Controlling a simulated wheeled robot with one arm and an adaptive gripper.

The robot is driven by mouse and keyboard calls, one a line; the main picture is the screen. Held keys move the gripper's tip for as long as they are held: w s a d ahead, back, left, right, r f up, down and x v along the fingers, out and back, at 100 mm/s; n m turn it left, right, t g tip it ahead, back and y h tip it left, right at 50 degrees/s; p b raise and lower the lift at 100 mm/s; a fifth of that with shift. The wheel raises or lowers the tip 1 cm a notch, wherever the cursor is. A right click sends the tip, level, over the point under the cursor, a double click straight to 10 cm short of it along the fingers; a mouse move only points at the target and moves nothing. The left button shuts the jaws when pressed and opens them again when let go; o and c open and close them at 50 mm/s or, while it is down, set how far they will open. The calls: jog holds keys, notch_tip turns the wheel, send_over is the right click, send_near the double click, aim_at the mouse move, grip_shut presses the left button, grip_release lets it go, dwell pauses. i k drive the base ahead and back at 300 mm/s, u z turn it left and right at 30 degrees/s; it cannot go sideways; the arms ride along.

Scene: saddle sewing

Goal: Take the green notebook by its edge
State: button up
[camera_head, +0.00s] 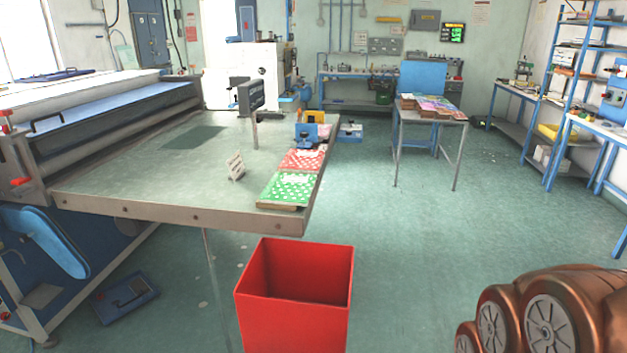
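The green notebook (287,189) has a white-patterned cover and lies flat near the front right corner of the large work table (130,190). Its near edge lies close to the table's front rim, with a brownish strip showing under it. A red notebook (301,160) with a similar pattern lies just behind it. My gripper is out of view. Copper-coloured rounded parts at the bottom right look like links of my arm, well apart from the notebook.
A red open bin (292,310) stands on the floor in front of the table corner. A small tilted card (236,167) and a dark sign on a post (251,98) stand left of the notebooks. A blue device (305,135) sits behind them.

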aim_at(283, 188)
jog(key=u, duration=0.2)
jog(key=i, duration=0.75)
jog(key=u, duration=0.9)
jog(key=i, duration=0.35)
jog(key=u, duration=0.25)
